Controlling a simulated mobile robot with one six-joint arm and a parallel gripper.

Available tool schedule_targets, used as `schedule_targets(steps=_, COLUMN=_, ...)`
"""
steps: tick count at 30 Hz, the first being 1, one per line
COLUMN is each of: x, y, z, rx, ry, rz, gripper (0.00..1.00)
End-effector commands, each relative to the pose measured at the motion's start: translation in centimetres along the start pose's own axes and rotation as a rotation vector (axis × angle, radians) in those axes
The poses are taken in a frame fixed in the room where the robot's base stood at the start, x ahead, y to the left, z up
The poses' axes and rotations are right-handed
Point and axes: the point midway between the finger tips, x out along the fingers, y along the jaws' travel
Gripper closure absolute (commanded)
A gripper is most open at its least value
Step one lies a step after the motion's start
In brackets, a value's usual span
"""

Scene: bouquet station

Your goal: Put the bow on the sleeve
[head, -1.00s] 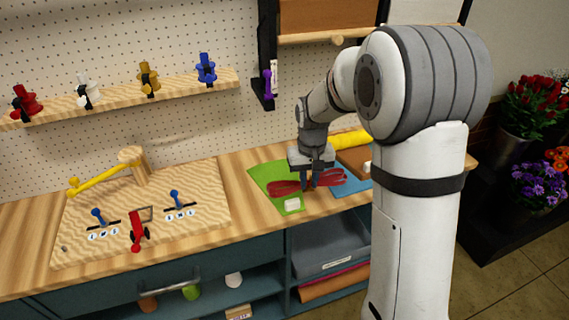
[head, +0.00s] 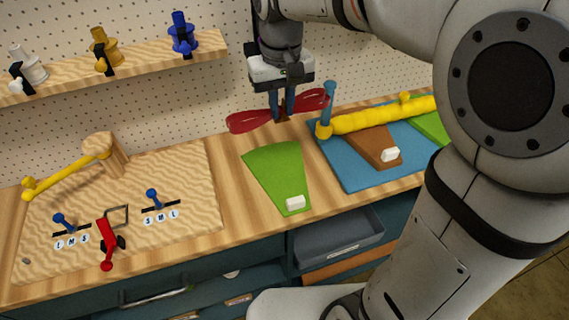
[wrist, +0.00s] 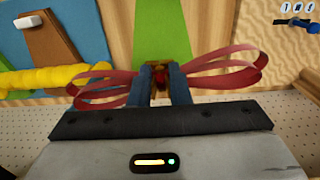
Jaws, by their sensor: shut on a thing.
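My gripper (head: 283,112) is shut on the middle of a red bow (head: 250,121). The bow's loops spread out to either side of the fingers. In the wrist view the bow (wrist: 225,77) shows both loops, with its knot between the fingers (wrist: 160,85). A flat green sleeve (head: 272,168) lies on the wooden counter, with a white block (head: 295,202) at its narrow near end. The bow is held above the counter, around the sleeve's far wide end in the picture; its height is hard to tell. The green sleeve (wrist: 160,28) shows beyond the bow in the wrist view.
To the right, a blue sheet (head: 350,180) bears a brown piece (head: 372,146) with a white block (head: 390,155). A yellow bar (head: 375,119) and a blue post (head: 328,100) stand close to the bow. A wooden board (head: 180,220) with levers is at left.

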Motion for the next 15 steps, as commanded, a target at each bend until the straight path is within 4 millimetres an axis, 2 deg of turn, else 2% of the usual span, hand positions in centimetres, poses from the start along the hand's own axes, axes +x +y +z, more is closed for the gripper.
schedule_targets(steps=1, x=1.5, y=0.1, z=0.1, rx=0.002, ry=-0.006, rz=0.0, gripper=1.0)
schedule_targets(steps=9, x=8.8, y=0.2, z=0.1, rx=0.005, ry=-0.006, rz=0.0, gripper=1.0)
schedule_targets(steps=15, x=13.5, y=0.2, z=0.1, rx=0.006, ry=-0.005, rz=0.0, gripper=1.0)
